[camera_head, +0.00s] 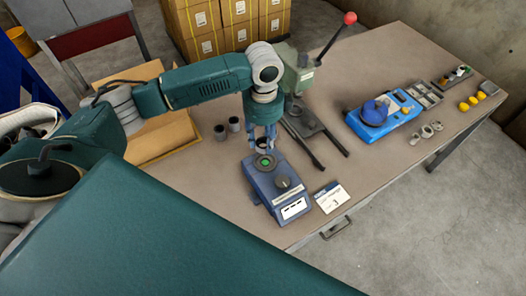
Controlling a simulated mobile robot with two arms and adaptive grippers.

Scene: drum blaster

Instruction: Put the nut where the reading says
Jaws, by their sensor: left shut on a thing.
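My left gripper (264,143) points down just over the blue-grey meter (262,183). It is shut on a small dark thing, seemingly the nut, which is mostly hidden between the fingers. The meter has a round green-centred spot (264,161) under the fingertips, a grey knob (283,182) and a white display (293,208) on its front. The reading is too small to make out. A white card (331,197) with a large "3" stands beside the meter. Two dark cups (220,132) (234,124) stand left of the gripper. My right gripper is out of view.
A green press (299,75) with a red-knobbed lever stands behind the meter. A blue device (384,115) with a round dome sits to the right, with several small metal rings (427,131) and yellow pieces (472,101) near it. A cardboard tray (155,133) lies left. The front right table is clear.

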